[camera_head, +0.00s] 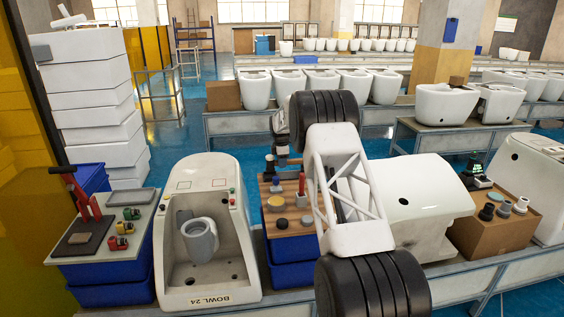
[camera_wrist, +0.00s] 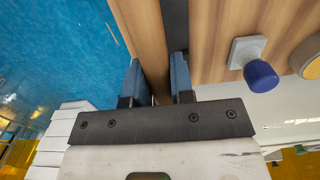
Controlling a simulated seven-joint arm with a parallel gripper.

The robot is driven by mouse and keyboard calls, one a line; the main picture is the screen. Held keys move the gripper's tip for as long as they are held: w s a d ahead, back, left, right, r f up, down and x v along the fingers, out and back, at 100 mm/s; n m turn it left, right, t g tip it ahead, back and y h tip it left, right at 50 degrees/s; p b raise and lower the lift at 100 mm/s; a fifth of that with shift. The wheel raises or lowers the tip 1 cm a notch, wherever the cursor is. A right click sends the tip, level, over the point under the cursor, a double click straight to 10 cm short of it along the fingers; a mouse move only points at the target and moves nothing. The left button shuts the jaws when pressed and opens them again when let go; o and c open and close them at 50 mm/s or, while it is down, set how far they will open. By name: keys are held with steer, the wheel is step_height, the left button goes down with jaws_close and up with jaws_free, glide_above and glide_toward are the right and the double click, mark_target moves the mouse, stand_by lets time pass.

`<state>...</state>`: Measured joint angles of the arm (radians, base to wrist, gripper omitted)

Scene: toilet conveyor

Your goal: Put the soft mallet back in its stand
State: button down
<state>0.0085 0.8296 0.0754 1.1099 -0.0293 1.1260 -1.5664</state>
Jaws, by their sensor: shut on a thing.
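In the wrist view, my gripper (camera_wrist: 158,75) has its two blue-padded fingers closed on a wood-coloured bar, which looks like the handle of the soft mallet (camera_wrist: 149,45). The bar runs between the fingers and out of the top of the picture; the mallet's head cannot be made out. In the head view, my gripper (camera_head: 283,158) is small and dark, low over the back left of the wooden worktop (camera_head: 292,237), partly covered by my arm. A dark upright shape (camera_head: 270,165) stands beside it; I cannot tell whether it is part of the stand. The stand is not clearly visible.
A white toilet (camera_head: 425,205) stands right. Blue floor lies beyond the worktop.

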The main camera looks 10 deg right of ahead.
steer(key=shift+f, duration=1.35)
steer(key=c, duration=0.9)
jaws_free()
steer(key=shift+f, duration=0.1)
steer(key=shift+a+r, duration=0.1)
steer(key=shift+r, duration=3.85)
